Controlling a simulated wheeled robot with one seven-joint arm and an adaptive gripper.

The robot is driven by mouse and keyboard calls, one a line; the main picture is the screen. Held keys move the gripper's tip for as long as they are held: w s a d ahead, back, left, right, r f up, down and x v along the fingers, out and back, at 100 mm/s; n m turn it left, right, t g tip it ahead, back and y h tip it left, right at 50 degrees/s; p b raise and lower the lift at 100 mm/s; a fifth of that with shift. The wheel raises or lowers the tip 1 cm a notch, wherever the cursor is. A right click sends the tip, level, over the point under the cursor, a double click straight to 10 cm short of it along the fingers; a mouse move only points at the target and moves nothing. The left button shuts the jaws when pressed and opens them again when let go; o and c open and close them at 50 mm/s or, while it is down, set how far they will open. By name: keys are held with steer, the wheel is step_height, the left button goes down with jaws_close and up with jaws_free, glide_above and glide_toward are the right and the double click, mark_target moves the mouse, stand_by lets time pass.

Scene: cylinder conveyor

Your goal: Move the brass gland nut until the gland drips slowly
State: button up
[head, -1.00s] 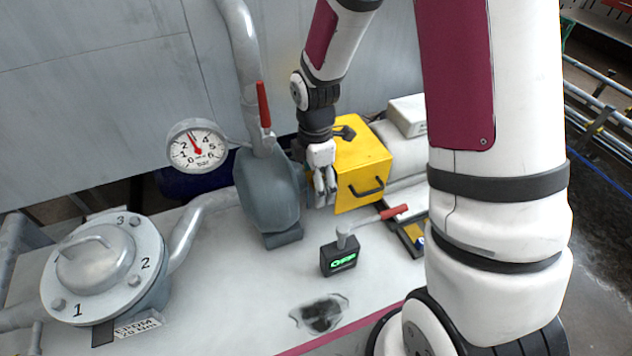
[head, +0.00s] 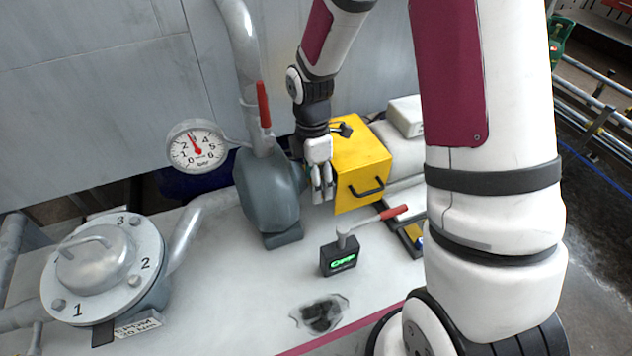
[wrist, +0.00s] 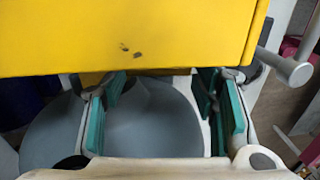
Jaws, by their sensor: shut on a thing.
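My gripper (head: 322,196) is down between the grey pump body (head: 268,200) and the yellow box (head: 362,165). In the wrist view its two teal-padded fingers (wrist: 165,110) stand apart, with the grey pump casing (wrist: 150,125) behind them. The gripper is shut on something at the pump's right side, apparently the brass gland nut. The nut itself is hidden in both views, and no drip can be made out. The pressure gauge (head: 196,147) left of the pump has its red needle pointing up, a little left, between 2 and 4 bar.
The yellow box is close beside my gripper and fills the top of the wrist view. A flanged lid (head: 92,262) is at left.

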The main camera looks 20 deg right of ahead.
steer(key=shift+w+r+g, duration=0.2)
steer(key=shift+r+g, duration=0.15)
steer(key=shift+g, duration=0.55)
steer(key=o, duration=1.7)
steer(key=v, duration=1.2)
steer(key=shift+r, duration=0.1)
